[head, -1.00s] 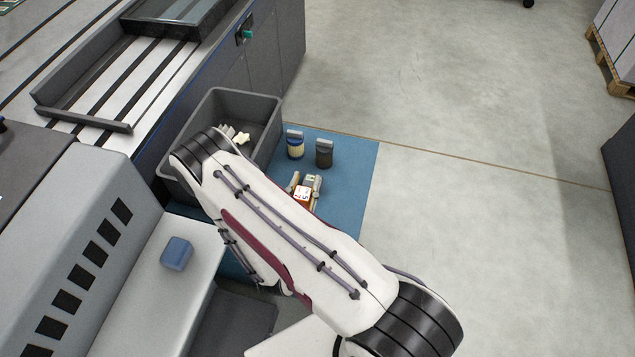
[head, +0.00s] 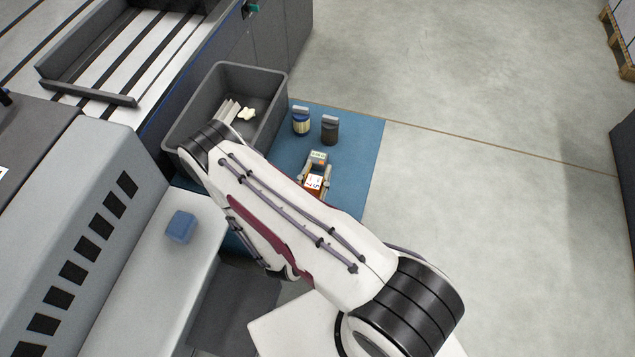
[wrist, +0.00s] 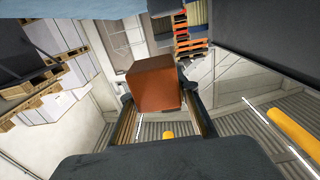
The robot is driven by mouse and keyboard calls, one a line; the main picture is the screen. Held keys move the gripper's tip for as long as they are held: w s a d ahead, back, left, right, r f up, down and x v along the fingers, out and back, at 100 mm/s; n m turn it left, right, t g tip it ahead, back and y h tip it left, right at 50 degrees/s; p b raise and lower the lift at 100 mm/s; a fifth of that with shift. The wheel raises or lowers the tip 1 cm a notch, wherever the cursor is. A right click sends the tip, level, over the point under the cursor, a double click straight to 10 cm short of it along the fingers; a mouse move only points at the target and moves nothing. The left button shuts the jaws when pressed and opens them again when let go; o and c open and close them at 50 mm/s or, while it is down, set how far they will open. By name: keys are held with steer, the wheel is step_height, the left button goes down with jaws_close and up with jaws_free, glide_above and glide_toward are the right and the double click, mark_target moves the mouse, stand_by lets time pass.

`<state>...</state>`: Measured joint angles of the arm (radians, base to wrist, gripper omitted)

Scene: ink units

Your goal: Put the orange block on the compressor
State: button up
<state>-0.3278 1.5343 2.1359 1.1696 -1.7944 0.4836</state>
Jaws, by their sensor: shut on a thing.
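The orange block (head: 315,184), with a white label on its top, is between the fingers of my gripper (head: 316,176) in the head view. In the wrist view the block (wrist: 154,84) fills the space between the fingers of my gripper (wrist: 160,108), which is shut on it. Whether it touches the blue mat below is hard to tell. A low light grey unit (head: 150,265) stands at the lower left with a blue block (head: 180,227) on its top. I cannot tell for sure whether this unit is the compressor. My arm hides part of the mat.
A grey bin (head: 278,90) with pale items stands on the blue mat (head: 362,135). Open floor (head: 480,200) lies right.

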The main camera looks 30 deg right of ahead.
mark_target(317, 180)
steer(key=shift+f, duration=1.7)
steer(key=shift+f, duration=2.05)
steer(key=shift+f, duration=0.1)
steer(key=o, duration=1.1)
steer(key=v, duration=1.2)
